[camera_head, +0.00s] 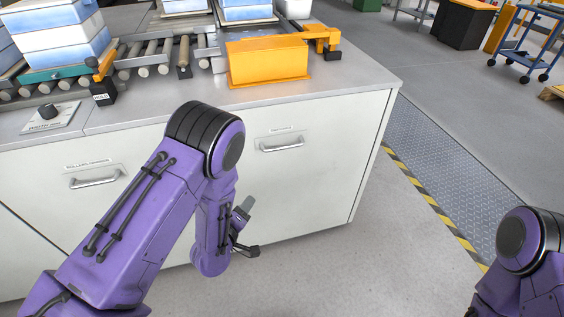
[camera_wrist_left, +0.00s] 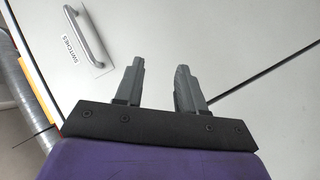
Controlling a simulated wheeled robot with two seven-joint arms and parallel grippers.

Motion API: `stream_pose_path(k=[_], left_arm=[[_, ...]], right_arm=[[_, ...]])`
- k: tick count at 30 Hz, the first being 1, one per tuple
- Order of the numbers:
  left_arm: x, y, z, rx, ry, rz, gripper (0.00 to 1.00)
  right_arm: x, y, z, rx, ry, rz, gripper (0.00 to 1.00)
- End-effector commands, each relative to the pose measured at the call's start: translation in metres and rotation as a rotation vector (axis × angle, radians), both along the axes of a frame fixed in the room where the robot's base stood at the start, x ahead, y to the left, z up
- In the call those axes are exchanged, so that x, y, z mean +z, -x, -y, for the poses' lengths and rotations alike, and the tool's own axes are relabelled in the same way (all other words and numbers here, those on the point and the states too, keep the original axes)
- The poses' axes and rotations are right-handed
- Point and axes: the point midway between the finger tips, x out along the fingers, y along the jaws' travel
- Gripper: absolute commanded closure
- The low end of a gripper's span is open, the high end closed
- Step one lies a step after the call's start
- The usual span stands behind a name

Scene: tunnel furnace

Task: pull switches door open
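The switches door (camera_head: 315,185) is the right-hand white cabinet front and looks closed. Its metal bar handle (camera_head: 282,147) sits near its top; the label above is too small to read in the head view. In the left wrist view the handle (camera_wrist_left: 87,36) is at upper left beside a label reading SWITCHES (camera_wrist_left: 69,47). My left gripper (camera_wrist_left: 160,67) is open and empty, with its two fingers apart, to the right of the handle in that view. In the head view it is partly hidden behind my purple forearm, low and left of the handle. My right gripper is out of view.
A roller-conveyor door (camera_head: 95,180) with its own handle is on the left. Clear grey floor (camera_head: 385,225) and a striped metal walkway (camera_head: 450,165) lie to the right.

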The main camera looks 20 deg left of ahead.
Motion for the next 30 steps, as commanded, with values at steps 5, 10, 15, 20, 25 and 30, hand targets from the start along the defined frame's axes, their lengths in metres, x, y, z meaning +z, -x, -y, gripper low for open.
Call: stream_pose_path(k=[5, 10, 15, 20, 25, 30], left_arm=[[0.061, -0.074, 0.037, -0.157, 0.398, 0.372, 0.61], [0.081, -0.099, 0.046, -0.186, 0.459, 0.406, 0.61], [0.086, -0.137, 0.055, -0.185, 0.457, 0.403, 0.61], [0.089, -0.166, 0.061, -0.184, 0.455, 0.4, 0.61], [0.09, -0.18, 0.063, -0.182, 0.456, 0.398, 0.61], [0.09, -0.181, 0.064, -0.182, 0.455, 0.397, 0.61]], right_arm=[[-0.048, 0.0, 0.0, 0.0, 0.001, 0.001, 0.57], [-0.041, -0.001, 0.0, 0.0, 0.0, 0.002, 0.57], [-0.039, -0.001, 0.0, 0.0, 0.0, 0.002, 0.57], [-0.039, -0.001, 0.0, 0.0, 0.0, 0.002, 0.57], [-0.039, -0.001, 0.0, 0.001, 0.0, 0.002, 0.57], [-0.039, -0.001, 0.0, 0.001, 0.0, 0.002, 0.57]])
